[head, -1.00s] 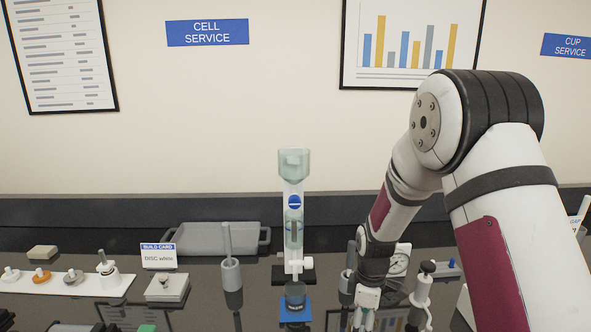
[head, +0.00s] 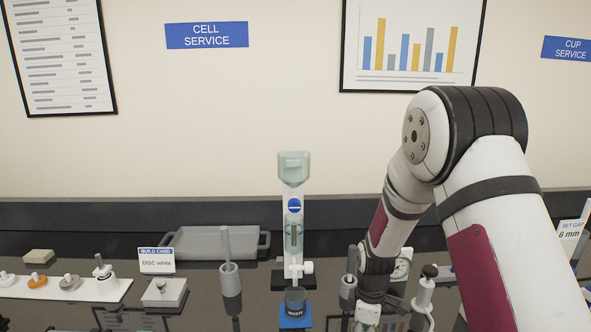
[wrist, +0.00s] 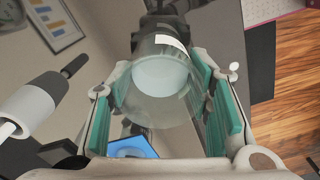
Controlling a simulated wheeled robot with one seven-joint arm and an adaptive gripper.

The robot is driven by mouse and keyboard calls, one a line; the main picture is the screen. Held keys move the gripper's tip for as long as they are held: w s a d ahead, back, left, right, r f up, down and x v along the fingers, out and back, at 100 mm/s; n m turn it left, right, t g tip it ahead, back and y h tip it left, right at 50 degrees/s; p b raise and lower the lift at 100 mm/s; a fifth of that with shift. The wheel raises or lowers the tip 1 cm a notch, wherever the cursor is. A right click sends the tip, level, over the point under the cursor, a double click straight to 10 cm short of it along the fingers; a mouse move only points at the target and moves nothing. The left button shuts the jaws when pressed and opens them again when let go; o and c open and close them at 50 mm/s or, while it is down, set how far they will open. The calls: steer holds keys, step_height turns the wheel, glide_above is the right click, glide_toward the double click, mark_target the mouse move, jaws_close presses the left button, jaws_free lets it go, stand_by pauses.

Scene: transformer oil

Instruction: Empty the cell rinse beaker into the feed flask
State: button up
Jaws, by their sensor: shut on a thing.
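My gripper (wrist: 158,112) has its teal pads on either side of a clear glass beaker (wrist: 165,100) with a white label, and is shut on it. A pale, cloudy round area shows within the beaker; I cannot tell whether it is liquid or the base. In the head view the end of my arm is low, right of the stand, with the fingers and the beaker out of sight.
The waste beaker is on a blue pad (head: 295,321). A grey holder with a rod (head: 229,273) stands left of the stand, and another (head: 348,285) close to my arm. A white-bodied tool (head: 424,291) stands right of it. A grey tray (head: 217,243) lies behind.

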step_height(320, 180, up, 5)
steer(key=shift+p, duration=0.65)
